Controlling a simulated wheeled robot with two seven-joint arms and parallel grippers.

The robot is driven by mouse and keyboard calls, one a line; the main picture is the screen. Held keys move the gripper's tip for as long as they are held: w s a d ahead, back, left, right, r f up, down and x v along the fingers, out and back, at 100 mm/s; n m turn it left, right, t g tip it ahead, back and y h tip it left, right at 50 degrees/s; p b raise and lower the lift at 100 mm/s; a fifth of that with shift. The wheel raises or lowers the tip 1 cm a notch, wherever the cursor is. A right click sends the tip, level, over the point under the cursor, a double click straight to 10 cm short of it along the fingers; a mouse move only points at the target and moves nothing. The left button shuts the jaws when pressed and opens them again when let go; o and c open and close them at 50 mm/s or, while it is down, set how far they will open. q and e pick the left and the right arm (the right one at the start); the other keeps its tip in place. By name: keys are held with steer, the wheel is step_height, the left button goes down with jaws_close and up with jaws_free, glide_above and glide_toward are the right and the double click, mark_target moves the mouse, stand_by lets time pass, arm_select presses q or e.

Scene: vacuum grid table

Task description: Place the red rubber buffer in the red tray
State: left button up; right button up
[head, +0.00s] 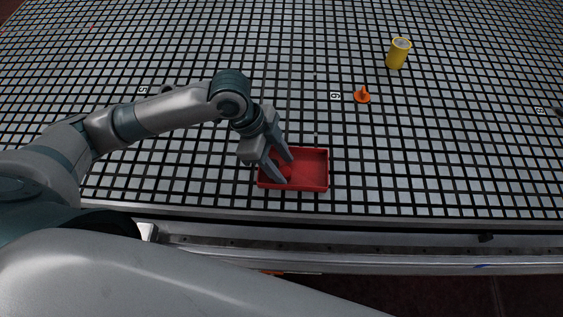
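The red tray (313,172) is a shallow open box near the front edge of the grid table. My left gripper (287,170) reaches down into its left part, with its two grey fingers apart. A small rounded red shape, seemingly the red rubber buffer (285,171), shows between the fingertips inside the tray. Red on red and partly covered by the fingers, its outline is hard to make out. I cannot tell whether the fingers press on it or whether it rests on the tray floor. My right gripper is not in view.
An orange cone-like piece (362,95) stands on the grid to the right behind the tray. A yellow cylinder (398,54) stands upright farther back. The table's metal front rail (400,257) runs just in front of the tray. The grid right of the tray is clear.

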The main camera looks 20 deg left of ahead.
arm_select(q)
steer(key=shift+r, duration=0.1)
steer(key=b+v, duration=0.1)
steer(key=v, duration=1.1)
